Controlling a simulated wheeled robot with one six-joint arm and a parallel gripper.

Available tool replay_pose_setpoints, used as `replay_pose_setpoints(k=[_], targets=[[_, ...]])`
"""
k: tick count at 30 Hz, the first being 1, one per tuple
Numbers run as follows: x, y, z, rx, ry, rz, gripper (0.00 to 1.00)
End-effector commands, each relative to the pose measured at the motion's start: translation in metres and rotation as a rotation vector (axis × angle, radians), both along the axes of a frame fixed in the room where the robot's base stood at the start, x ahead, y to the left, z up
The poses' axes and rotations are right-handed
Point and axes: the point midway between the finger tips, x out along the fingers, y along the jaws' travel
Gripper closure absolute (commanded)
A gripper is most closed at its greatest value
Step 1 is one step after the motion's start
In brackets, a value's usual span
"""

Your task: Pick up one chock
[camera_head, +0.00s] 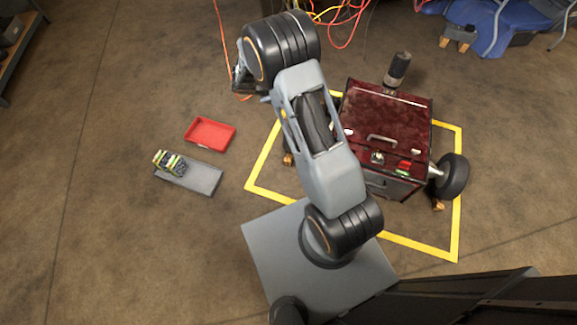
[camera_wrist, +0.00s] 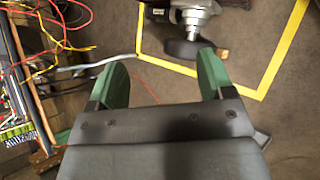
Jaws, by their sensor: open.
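One small wooden chock (camera_head: 288,159) lies by the left side of the dark red wheeled box, partly hidden behind my arm. Another chock (camera_head: 438,206) sits on the floor just below the box's right wheel. In the wrist view a small tan block, likely a chock (camera_wrist: 222,53), lies beside a dark wheel (camera_wrist: 180,49). My gripper (camera_wrist: 162,72) has its two green fingers spread wide with nothing between them. It is above the floor and apart from the block. In the head view the gripper (camera_head: 244,82) is small and dark, left of my arm.
The dark red box (camera_head: 385,115) stands inside a yellow floor outline (camera_head: 262,160). A red tray (camera_head: 210,134) and a grey slab (camera_head: 200,179) bearing a yellow-black item lie left. Orange cables (camera_head: 340,25) and a blue chair (camera_head: 495,25) are at the back. Left floor is mostly clear.

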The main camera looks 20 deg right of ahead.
Motion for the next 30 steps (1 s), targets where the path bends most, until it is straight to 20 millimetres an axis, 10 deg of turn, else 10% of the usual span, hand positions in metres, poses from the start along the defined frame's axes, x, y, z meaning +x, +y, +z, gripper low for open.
replay_pose_setpoints(k=[1, 3, 15, 21, 30], targets=[[0.012, 0.000, -0.063, -0.061, 0.056, 0.072, 0.26], [0.027, -0.001, -0.123, -0.142, 0.116, 0.180, 0.26], [0.027, 0.022, -0.439, -0.479, 0.371, 0.773, 0.26], [0.000, 0.034, -0.527, -0.553, 0.426, 0.961, 0.26], [-0.006, 0.028, -0.578, -0.584, 0.447, 1.053, 0.26]])
